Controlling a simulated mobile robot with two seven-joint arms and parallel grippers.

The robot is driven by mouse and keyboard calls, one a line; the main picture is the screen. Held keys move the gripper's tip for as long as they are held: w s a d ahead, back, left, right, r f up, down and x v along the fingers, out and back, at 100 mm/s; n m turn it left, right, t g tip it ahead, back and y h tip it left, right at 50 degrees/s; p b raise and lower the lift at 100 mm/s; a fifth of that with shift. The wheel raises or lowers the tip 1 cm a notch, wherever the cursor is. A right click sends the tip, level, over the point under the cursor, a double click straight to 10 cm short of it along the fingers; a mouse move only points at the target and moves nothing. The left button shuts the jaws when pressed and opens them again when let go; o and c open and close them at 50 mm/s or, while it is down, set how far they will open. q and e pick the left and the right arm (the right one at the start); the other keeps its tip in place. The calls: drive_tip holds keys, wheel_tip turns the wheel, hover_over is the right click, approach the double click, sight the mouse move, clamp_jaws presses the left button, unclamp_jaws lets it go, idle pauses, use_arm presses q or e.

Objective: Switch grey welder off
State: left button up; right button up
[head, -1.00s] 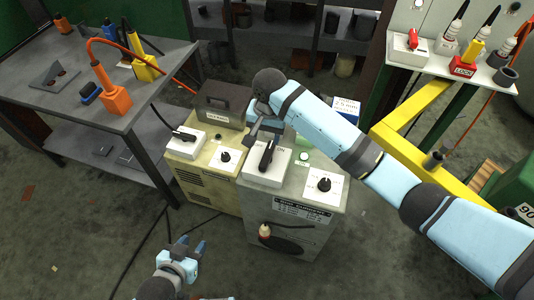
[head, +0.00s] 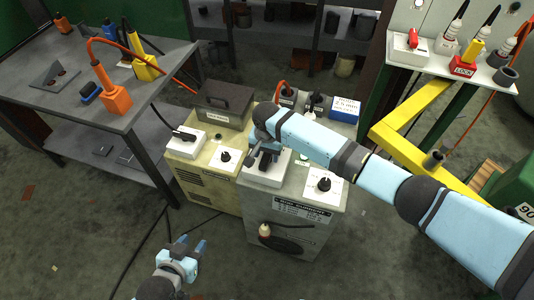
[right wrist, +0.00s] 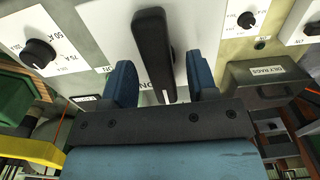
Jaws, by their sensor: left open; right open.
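The grey welder (head: 290,225) stands on the floor in the middle of the head view. A white switch plate (head: 277,179) and a round black knob (head: 324,184) are on its top. In the right wrist view the black switch lever (right wrist: 152,45) stands between the two blue fingers of my right gripper (right wrist: 161,84). The fingers are open, with a gap visible on each side of the lever. Lettering, partly hidden, shows beside the lever. In the head view my right gripper (head: 260,157) covers most of the lever. My left gripper (head: 190,250) is open and empty, lower left of the welder.
A yellowish welder (head: 205,170) stands against the grey one on the left, with a dark rag box (head: 224,104) on it. A table (head: 45,95) with orange and yellow tools is at left. A yellow frame (head: 410,120) is at right.

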drive_tip(key=shift+f, duration=0.45)
drive_tip(key=shift+c, duration=0.2)
drive_tip(key=c, duration=0.9)
